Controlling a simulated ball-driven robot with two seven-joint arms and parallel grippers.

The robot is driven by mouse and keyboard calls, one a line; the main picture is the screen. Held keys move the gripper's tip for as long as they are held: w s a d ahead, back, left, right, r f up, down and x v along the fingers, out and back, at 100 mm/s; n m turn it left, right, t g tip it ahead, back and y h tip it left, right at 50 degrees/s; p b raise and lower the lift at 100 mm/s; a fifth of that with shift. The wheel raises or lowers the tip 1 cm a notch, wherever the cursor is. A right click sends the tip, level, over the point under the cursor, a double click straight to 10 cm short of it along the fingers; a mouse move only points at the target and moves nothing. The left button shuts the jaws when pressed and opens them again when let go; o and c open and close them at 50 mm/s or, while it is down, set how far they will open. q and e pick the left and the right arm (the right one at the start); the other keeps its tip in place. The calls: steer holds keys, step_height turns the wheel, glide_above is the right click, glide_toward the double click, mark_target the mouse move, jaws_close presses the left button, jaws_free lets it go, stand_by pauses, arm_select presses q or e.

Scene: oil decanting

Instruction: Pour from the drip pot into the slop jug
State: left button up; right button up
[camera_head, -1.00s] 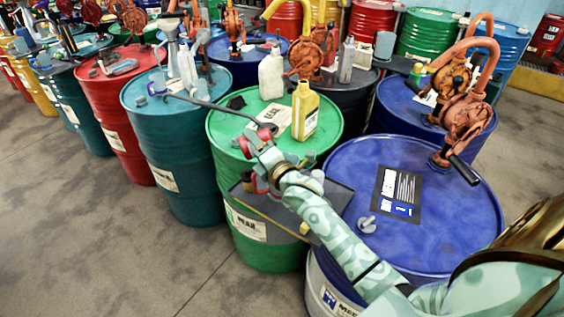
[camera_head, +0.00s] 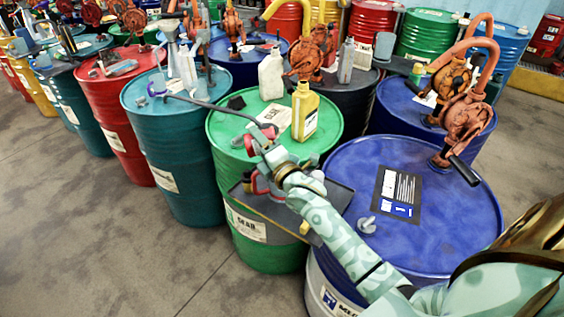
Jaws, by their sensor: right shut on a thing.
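My right gripper (camera_head: 264,147) is over the front of the green drum. It is shut on a small red thing (camera_head: 261,134), probably the drip pot, which the gripper partly covers. A long dark curved tube (camera_head: 212,106) runs from near the red thing leftward over the teal drum; whether it is a spout of that thing is unclear. Another red item (camera_head: 260,184) shows below my wrist at the grey tray (camera_head: 275,208), partly hidden by my arm. I cannot tell surely which vessel is the slop jug. My left gripper is out of view.
A yellow bottle (camera_head: 304,112) and a white bottle (camera_head: 271,76) stand on the green drum (camera_head: 228,128), close to my gripper. An orange pump (camera_head: 463,110) stands on the blue drum at right. The blue drum top (camera_head: 350,175) in front is mostly clear.

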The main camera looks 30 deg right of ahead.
mark_target(266, 132)
steer(key=shift+s+d+r+m+t+h, duration=0.1)
steer(key=shift+r+m+t+h, duration=0.15)
steer(key=shift+m, duration=0.5)
steer(key=shift+w+d+r+m+t+h, duration=0.1)
steer(key=shift+r+m+t+h, duration=0.15)
steer(key=shift+m, duration=0.55)
steer(key=shift+s+d+r+m+t+h, duration=0.1)
steer(key=shift+r+m+t+h, duration=0.15)
steer(key=shift+m, duration=0.5)
stand_by(0.6)
steer(key=shift+s+d+r+m+t+h+b, duration=0.1)
steer(key=shift+r+m+t+h+b, duration=0.1)
steer(key=shift+m, duration=0.3)
steer(key=shift+d+r+m+t+h+b, duration=0.1)
steer(key=shift+m+t+b, duration=0.05)
steer(key=shift+m, duration=0.35)
steer(key=shift+d+r+m, duration=0.15)
steer(key=shift+r+m, duration=0.05)
steer(key=shift+m, duration=0.5)
steer(key=shift+s+d+r+m+h, duration=0.1)
steer(key=shift+m+h, duration=0.4)
steer(key=shift+h, duration=0.05)
